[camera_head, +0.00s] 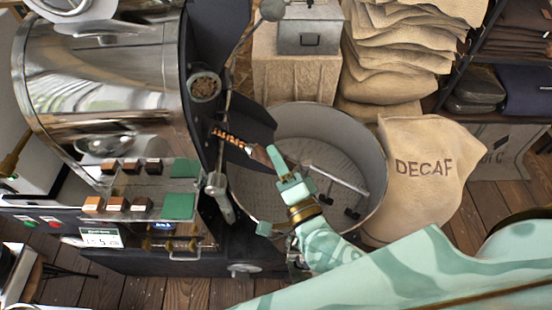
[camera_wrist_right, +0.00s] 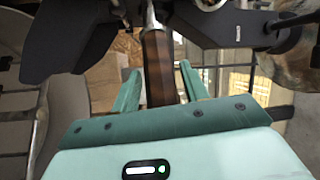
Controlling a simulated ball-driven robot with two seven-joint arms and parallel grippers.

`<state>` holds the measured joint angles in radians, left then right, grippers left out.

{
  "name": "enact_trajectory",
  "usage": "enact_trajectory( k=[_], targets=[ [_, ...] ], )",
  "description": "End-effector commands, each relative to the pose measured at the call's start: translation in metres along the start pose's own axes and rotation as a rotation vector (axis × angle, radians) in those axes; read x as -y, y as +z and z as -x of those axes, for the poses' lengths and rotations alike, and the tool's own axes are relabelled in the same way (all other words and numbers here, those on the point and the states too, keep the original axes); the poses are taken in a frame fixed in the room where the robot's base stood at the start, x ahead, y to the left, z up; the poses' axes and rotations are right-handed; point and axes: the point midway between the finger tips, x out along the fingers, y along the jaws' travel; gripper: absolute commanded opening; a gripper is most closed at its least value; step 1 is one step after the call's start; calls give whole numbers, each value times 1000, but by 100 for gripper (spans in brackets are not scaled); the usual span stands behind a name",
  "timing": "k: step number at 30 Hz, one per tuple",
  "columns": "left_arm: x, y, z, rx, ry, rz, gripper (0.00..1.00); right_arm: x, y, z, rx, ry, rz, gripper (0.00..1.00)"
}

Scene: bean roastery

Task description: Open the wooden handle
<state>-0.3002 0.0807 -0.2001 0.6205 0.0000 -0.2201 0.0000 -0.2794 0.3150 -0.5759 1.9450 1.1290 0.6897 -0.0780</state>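The wooden handle (camera_head: 260,154) is a short brown grip on the end of a metal rod with a coil, at the front of the roaster drum (camera_head: 105,85). In the right wrist view the handle (camera_wrist_right: 158,68) stands upright in the picture, between my two fingers. My right gripper (camera_head: 270,163) is at the handle, above the cooling bin. In the wrist view its fingers (camera_wrist_right: 160,80) are apart, one on each side of the handle, with narrow gaps showing. The handle's lower end is hidden behind the gripper body. My left gripper is not in view.
The round metal cooling bin (camera_head: 375,150) lies below the handle. A DECAF sack (camera_head: 425,195) is to its right, and stacked sacks (camera_head: 390,60) are behind. A dark chute plate (camera_head: 250,120) is close to the handle.

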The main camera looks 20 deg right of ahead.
Motion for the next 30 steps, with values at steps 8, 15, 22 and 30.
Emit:
enact_trajectory(
  k=[8,15,22,30],
  targets=[
    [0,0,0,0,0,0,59,0,0,0,-1,0,-1,51],
    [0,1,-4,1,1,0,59,-2,1,27,2,4,-2,51],
    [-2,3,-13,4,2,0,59,-3,1,90,3,5,0,51],
    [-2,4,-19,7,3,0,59,-2,0,148,1,3,0,51]
  ],
)
